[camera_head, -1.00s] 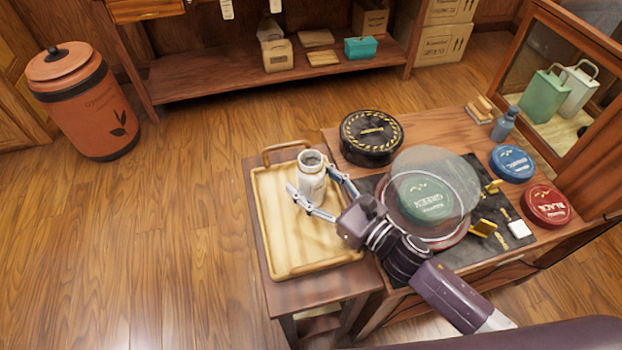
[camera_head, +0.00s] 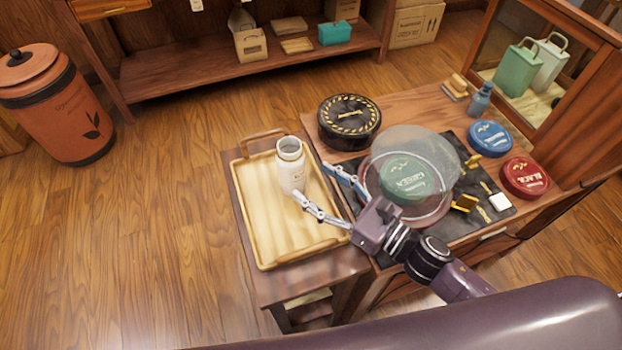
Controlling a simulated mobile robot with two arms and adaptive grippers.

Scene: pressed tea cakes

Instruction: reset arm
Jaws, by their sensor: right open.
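My right gripper (camera_head: 314,184) is open and empty. Its two fingers are spread near the right edge of the wooden tray (camera_head: 262,240), just right of a white jar (camera_head: 291,177). The jar stands upright on the tray with its mouth open at the top. The fingers look apart from the jar. My right forearm reaches in from the lower right, across the front of the table. My left gripper is not in view.
A clear dome (camera_head: 437,150) covers a green tea cake (camera_head: 403,178) on a dark mat. A black round tin (camera_head: 349,122), a blue tin (camera_head: 490,138), a red tin (camera_head: 525,178) and a blue bottle (camera_head: 480,99) stand around it. An orange bin (camera_head: 58,108) is at left.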

